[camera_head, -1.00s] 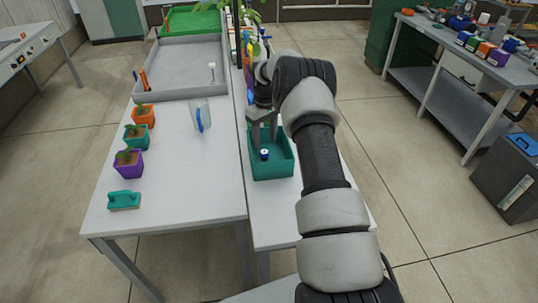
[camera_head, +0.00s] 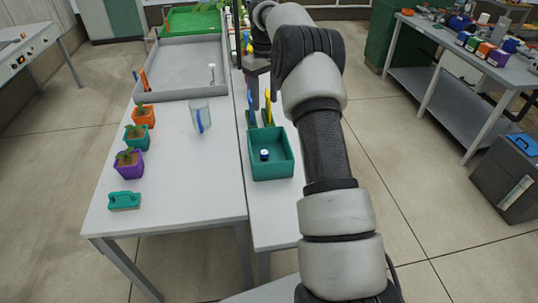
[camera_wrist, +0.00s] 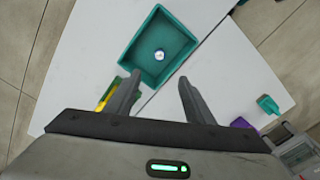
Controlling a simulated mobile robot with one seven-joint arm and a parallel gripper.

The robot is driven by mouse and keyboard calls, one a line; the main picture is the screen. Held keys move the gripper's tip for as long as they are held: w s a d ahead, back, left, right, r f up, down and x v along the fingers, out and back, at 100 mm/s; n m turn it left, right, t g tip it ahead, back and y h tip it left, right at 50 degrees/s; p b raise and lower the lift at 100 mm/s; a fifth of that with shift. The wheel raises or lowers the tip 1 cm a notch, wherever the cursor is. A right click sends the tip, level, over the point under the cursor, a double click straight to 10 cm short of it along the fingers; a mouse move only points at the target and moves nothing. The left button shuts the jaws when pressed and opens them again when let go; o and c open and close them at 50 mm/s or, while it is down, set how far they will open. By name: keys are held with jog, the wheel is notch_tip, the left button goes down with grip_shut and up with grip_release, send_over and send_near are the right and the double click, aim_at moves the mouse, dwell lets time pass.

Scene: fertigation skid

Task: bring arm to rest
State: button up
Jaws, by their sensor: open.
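My gripper (camera_wrist: 158,97) is open and empty in the wrist view, its two fingers spread with the teal bin beyond them. In the head view my gripper (camera_head: 262,98) is above the narrow white table, behind the bin and partly hidden by my own arm. The teal bin (camera_head: 272,175) stands on that table. It also shows in the wrist view (camera_wrist: 133,45). A small white and dark blue capped item (camera_head: 264,154) stands inside the bin, apart from my fingers. It shows as a small round white top in the wrist view (camera_wrist: 159,55).
On the left table are a clear cup (camera_head: 200,115), several potted seedlings (camera_head: 129,163), a teal block (camera_head: 124,201) and a grey tray (camera_head: 190,92). Blue and yellow upright tools (camera_head: 267,108) stand close behind the bin. A cluttered workbench (camera_head: 465,85) is at right.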

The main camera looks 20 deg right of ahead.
jog(key=shift+r, duration=0.15)
jog(key=s+a+r+t+p, duration=0.1)
jog(key=s+a+r, duration=0.2)
jog(key=s+r, duration=0.35)
jog(key=s+a+r+m+t+p, duration=0.1)
jog(key=s+a+r, duration=0.2)
jog(key=s+r, duration=0.35)
jog(key=s+a+r+t+p, duration=0.1)
jog(key=s+a+r, duration=0.3)
jog(key=r, duration=0.4)
jog(key=s+a+f+m+t, duration=0.1)
jog(key=s+a, duration=0.1)
jog(key=s, duration=0.9)
jog(key=s+a+f+m+t+p, duration=0.1)
jog(key=s+a, duration=0.1)
jog(key=s, duration=1)
jog(key=shift+f+m+t, duration=0.3)
jog(key=shift+m, duration=0.1)
jog(key=shift+s, duration=0.1)
